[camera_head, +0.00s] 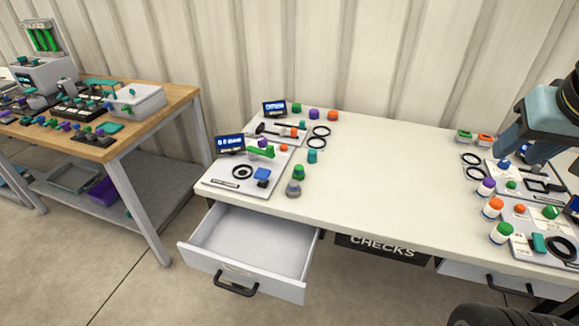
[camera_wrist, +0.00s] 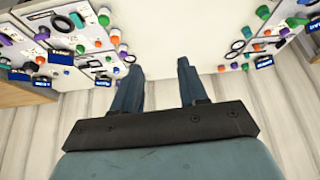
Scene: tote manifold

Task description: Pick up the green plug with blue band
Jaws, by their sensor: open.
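I see several green plugs, but no blue band can be made out on any of them at this size. One green plug (camera_head: 299,171) stands on the table right of the left panels, in front of a teal plug (camera_head: 312,156). Another green plug (camera_head: 297,107) stands at the back. A green-topped white plug (camera_head: 502,232) stands at the right front, beside the right panels. My gripper (camera_wrist: 154,68) is open and empty in the wrist view, its two fingers apart over bare tabletop. In the head view my arm hangs over the table's right side.
A white drawer (camera_head: 252,244) stands open below the table's left front. Left panels (camera_head: 223,184) and right panels (camera_head: 524,225) carry rings, plugs and small displays. The white tabletop (camera_head: 395,175) is clear in the middle. A wooden bench (camera_head: 174,96) stands at left.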

